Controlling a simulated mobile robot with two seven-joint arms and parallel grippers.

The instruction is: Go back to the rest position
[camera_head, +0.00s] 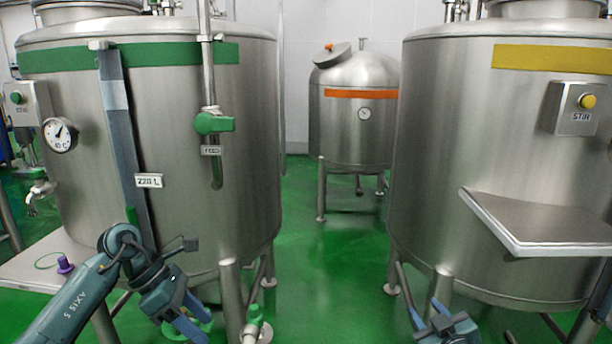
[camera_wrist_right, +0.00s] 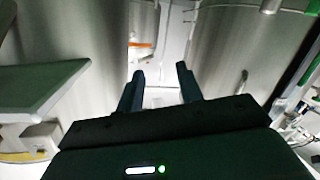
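My left arm comes in from the lower left in the head view. Its gripper (camera_head: 198,326) points down in front of the green-banded tank (camera_head: 245,130), with its two blue fingers apart and nothing seen between them. My right gripper (camera_head: 428,312) is low at the bottom edge, in front of the yellow-banded tank (camera_head: 450,160). In the right wrist view, the two dark fingers of this gripper (camera_wrist_right: 160,80) stand apart with an empty gap. Neither gripper is seen touching anything.
A steel shelf (camera_head: 545,222) juts from the right tank. A side table (camera_head: 25,268) with a purple item (camera_head: 65,264) stands at the left. A smaller orange-banded tank (camera_head: 350,135) is at the back. The green floor (camera_head: 330,270) between the tanks is clear.

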